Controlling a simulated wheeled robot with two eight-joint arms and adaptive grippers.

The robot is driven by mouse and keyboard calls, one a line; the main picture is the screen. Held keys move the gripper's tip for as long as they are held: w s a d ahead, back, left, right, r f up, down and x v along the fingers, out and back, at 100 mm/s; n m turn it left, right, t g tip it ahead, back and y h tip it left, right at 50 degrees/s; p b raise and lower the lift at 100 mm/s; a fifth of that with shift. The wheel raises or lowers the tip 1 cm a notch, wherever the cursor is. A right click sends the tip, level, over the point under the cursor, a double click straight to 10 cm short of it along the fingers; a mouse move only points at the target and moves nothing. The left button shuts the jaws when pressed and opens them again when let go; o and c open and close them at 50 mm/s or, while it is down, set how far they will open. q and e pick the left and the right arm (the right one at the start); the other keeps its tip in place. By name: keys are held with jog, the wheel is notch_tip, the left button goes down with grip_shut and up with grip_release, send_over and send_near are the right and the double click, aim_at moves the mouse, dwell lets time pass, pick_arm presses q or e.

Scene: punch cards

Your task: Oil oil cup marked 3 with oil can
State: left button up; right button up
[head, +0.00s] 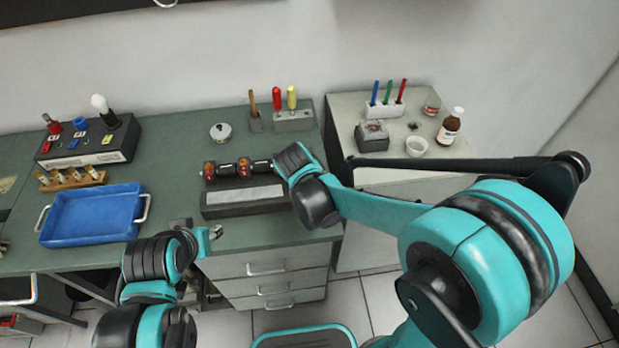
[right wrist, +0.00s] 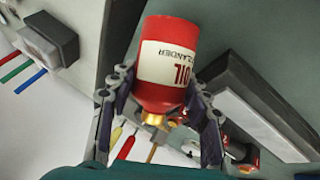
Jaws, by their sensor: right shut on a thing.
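In the right wrist view my right gripper (right wrist: 160,98) is shut on a red oil can (right wrist: 165,70) with a white "OIL" label and a brass-coloured spout end. The head view does not show the can; my right wrist hides it. A dark block (head: 225,212) with a pale front plate carries a row of black and red parts (head: 222,170), next to my right wrist. No cup number 3 is readable, so I cannot tell which part is the marked oil cup. My left gripper (head: 214,233) is empty by the bench's front edge.
A blue tray (head: 60,228), a rack of brass pieces (head: 60,184) and a black box (head: 85,158) with coloured parts stand at the left. Screwdrivers in holders (head: 292,122) and a round tin (head: 220,131) stand behind. A brown bottle (head: 449,128) stands on the right cabinet.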

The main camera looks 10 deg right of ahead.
jog(key=shift+r, duration=0.2)
dwell(0.5)
jog(key=shift+r+p, duration=1.65)
jog(key=shift+r, duration=0.25)
jog(key=shift+r+t+y, duration=0.2)
jog(key=shift+t+y, duration=0.2)
jog(key=shift+t, duration=0.2)
jog(key=shift+s+d+r+m+t+y+b, duration=0.1)
jog(key=shift+r+m+t+y+b, duration=0.2)
jog(key=shift+t, duration=0.3)
jog(key=shift+s+r+m+t+y+b, duration=0.1)
jog(key=shift+r+m+t+y+b, duration=0.1)
jog(key=shift+t+y+b, duration=0.3)
jog(key=t+b, duration=0.1)
jog(key=r+t+y+b, duration=0.1)
jog(key=m+t+b, duration=0.1)
jog(key=t, duration=0.1)
jog(key=shift+w+r, duration=0.2)
jog(key=shift+r, duration=0.15)
jog(key=shift+r+y, duration=0.2)
jog(key=shift+y, duration=0.1)
jog(key=shift+r, duration=0.2)
